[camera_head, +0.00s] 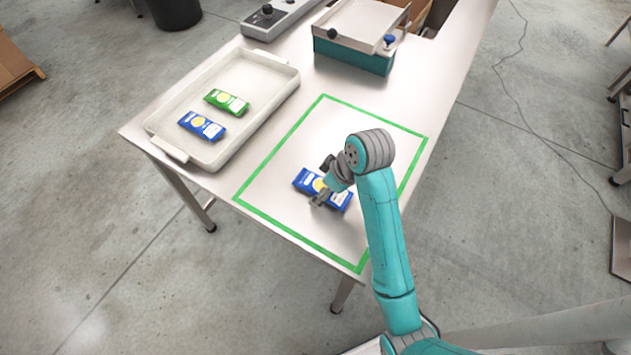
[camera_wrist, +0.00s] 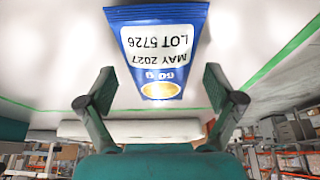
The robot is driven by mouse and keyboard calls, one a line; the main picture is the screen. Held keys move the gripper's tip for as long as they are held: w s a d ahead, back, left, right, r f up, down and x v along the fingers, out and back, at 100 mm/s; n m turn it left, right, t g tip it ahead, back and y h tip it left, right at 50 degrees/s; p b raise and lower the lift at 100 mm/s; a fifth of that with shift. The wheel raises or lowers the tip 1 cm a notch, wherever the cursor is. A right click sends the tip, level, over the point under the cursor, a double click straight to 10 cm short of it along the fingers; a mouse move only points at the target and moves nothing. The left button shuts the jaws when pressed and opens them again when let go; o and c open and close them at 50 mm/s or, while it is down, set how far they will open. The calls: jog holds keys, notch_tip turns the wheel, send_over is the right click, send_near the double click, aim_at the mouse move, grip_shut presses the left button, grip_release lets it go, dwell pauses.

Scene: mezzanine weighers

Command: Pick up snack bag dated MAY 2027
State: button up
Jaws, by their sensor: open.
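A blue snack bag (camera_head: 340,199) lies inside the green tape outline on the table. In the wrist view the same blue bag (camera_wrist: 157,18) shows a white label reading "MAY 2027" and "LOT 5726", upside down. My gripper (camera_head: 322,182) is over this bag and partly covers it. In the wrist view my gripper (camera_wrist: 160,88) is open, with one finger on each side of the bag's lower part. Whether the fingers touch the bag cannot be told.
A white tray (camera_head: 168,147) at the left holds a green bag (camera_head: 227,102) and another blue bag (camera_head: 202,126). A teal-sided machine (camera_head: 353,59) and a grey device (camera_head: 279,16) stand at the back. Green tape (camera_head: 297,240) marks a mostly clear area.

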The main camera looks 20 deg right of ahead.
jog(key=c, duration=1.2)
jog(key=shift+c, duration=0.2)
jog(key=shift+r, duration=0.1)
